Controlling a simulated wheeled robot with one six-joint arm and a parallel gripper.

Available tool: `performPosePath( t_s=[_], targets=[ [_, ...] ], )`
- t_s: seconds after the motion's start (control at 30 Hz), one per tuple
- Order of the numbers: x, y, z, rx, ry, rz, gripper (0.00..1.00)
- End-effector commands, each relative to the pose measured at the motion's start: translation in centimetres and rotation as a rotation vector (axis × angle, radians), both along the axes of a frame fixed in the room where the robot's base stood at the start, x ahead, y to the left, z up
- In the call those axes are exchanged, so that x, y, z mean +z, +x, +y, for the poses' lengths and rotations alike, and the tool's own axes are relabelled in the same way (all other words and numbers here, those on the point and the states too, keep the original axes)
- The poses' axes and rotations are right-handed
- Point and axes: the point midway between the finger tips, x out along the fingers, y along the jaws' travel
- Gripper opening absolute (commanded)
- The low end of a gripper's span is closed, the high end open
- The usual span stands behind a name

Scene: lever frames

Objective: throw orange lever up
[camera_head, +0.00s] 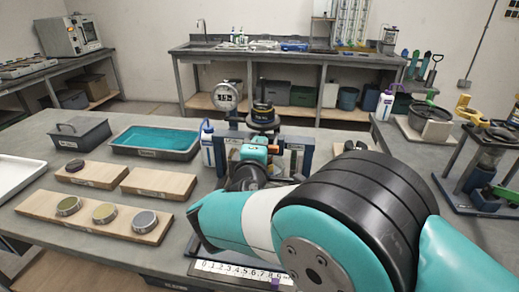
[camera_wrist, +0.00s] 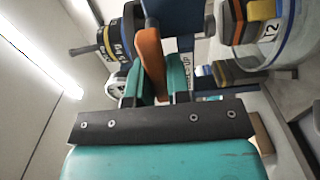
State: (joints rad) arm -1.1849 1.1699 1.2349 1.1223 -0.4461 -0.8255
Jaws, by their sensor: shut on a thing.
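The orange lever (camera_wrist: 150,50) shows in the wrist view, standing up between the two teal fingers of my gripper (camera_wrist: 156,76). The fingers are shut on it, and its lower part is partly hidden between them. A dark blue frame part (camera_wrist: 200,17) is just behind and beside the lever. In the head view the blue and grey lever frame (camera_head: 294,158) stands at the far edge of the near table, behind my arm. My wrist and arm hide most of its lower part, and the lever's tilt is hard to tell there.
A white and blue bottle (camera_head: 208,145) stands close left of the frame. A numbered strip (camera_head: 240,272) lies at the front.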

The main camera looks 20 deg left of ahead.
Motion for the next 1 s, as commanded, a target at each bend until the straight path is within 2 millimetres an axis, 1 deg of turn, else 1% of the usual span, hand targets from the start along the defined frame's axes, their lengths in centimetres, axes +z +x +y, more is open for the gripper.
performPosePath(
  t_s=[0.13, 0.17, 0.2, 0.27, 0.53, 0.67, 0.77, 0.87, 1.0],
  targets=[
    [-0.1, 0.0, 0.0, 0.0, 0.001, 0.002, 0.0],
    [-0.1, 0.0, 0.0, 0.0, 0.002, 0.003, 0.19],
    [-0.1, 0.0, 0.0, 0.0, 0.001, 0.002, 0.29],
    [-0.1, 0.0, 0.0, 0.0, 0.001, 0.002, 0.42],
    [0.0, -0.1, 0.0, 0.0, 0.001, 0.001, 0.43],
    [-0.2, -0.9, -0.1, 0.002, 0.0, 0.002, 0.43],
    [-0.3, -2.5, -0.4, 0.003, -0.002, 0.001, 0.43],
    [-0.4, -4.8, -1.0, 0.004, -0.003, 0.002, 0.43],
    [-0.4, -8.4, -1.8, 0.005, -0.001, 0.002, 0.43]
  ],
)
